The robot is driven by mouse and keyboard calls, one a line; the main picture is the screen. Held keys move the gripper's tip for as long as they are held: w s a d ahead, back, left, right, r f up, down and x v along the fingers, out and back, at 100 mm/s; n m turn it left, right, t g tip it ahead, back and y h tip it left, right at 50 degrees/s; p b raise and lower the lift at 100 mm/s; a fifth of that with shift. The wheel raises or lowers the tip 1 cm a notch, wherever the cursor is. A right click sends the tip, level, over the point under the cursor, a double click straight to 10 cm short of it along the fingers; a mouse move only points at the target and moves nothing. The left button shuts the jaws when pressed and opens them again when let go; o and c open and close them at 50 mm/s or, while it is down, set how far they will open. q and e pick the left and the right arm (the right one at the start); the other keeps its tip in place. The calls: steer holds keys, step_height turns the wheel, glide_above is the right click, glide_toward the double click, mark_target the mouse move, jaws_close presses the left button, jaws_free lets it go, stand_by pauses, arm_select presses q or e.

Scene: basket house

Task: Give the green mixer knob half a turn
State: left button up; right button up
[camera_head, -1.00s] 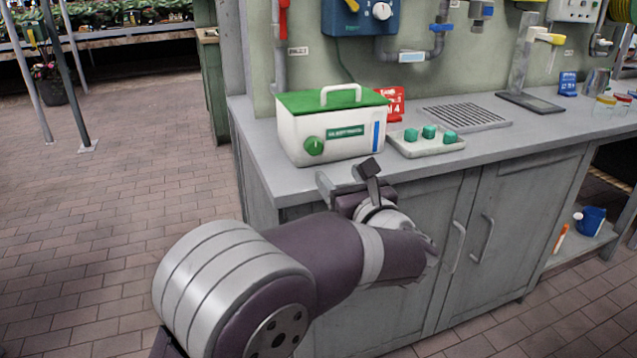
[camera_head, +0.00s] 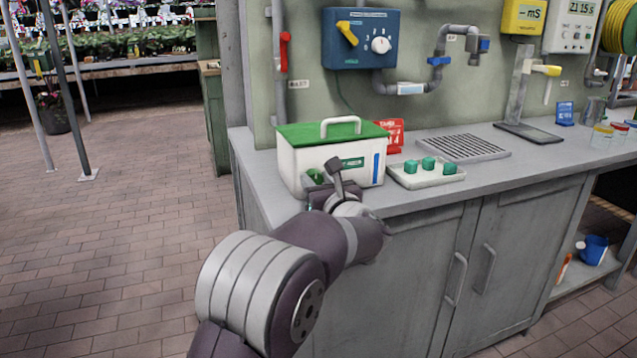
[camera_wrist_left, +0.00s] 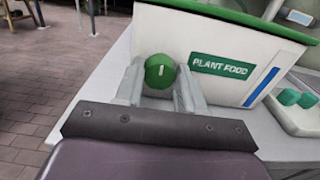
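The green mixer knob (camera_wrist_left: 160,71) is on the front of a white box with a green lid and handle (camera_head: 290,160), labelled "PLANT FOOD" in the left wrist view. The knob's pale mark looks upright there. My left gripper (camera_wrist_left: 158,85) is open, with one finger on each side of the knob; small gaps seem to show, and I cannot tell if either finger touches it. In the head view the left gripper (camera_head: 323,180) partly covers the knob (camera_head: 315,176). My right gripper is not in view.
A tray (camera_head: 428,182) with green cubes stands right of the box on the grey counter (camera_head: 520,170). A red card (camera_head: 389,137) stands behind it. A blue control box (camera_head: 362,40) hangs on the wall above.

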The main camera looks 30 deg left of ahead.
arm_select(q)
steer(key=shift+c, duration=1.2)
